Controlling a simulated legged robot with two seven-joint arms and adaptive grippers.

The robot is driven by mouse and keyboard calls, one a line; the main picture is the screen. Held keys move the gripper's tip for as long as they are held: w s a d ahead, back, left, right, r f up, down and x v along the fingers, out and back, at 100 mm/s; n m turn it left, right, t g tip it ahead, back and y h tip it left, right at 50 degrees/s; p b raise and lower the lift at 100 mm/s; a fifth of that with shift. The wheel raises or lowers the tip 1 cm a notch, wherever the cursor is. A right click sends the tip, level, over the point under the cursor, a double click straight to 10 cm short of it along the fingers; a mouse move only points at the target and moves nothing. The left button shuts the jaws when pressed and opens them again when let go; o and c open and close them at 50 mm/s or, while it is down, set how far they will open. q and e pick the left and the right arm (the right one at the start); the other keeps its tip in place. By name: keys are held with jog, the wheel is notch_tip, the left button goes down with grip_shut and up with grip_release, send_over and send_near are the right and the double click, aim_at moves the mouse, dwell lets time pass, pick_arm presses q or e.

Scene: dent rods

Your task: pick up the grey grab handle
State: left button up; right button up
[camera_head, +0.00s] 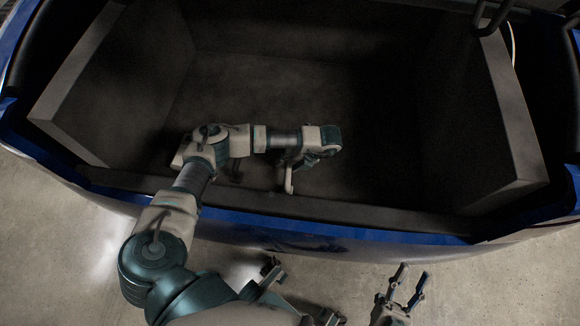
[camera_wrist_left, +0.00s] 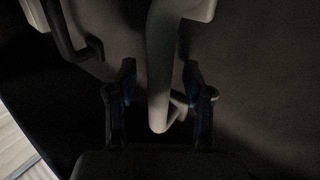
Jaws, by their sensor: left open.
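My left arm reaches into the dark car trunk in the head view, and its gripper (camera_head: 300,165) is low over the trunk floor. In the left wrist view the left gripper (camera_wrist_left: 160,78) is open, with its two dark fingers apart. A pale grey bar, which looks like the grab handle (camera_wrist_left: 161,50), runs between the fingers and ends in a rounded tip. In the head view a pale upright piece, likely the same handle (camera_head: 289,180), shows beside the left gripper. Whether the fingers touch it is unclear. My right gripper (camera_head: 409,277) is open and empty outside the trunk.
The trunk has a front sill (camera_head: 330,212), a left side wall (camera_head: 95,85) and a right side wall (camera_head: 490,120). A dark handle (camera_head: 492,18) shows at the top right. Another dark bent handle (camera_wrist_left: 72,42) is left of the fingers.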

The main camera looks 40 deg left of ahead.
pick_arm(q)
jog(key=shift+d+r, duration=0.1)
jog(key=shift+d, duration=0.05)
grip_shut()
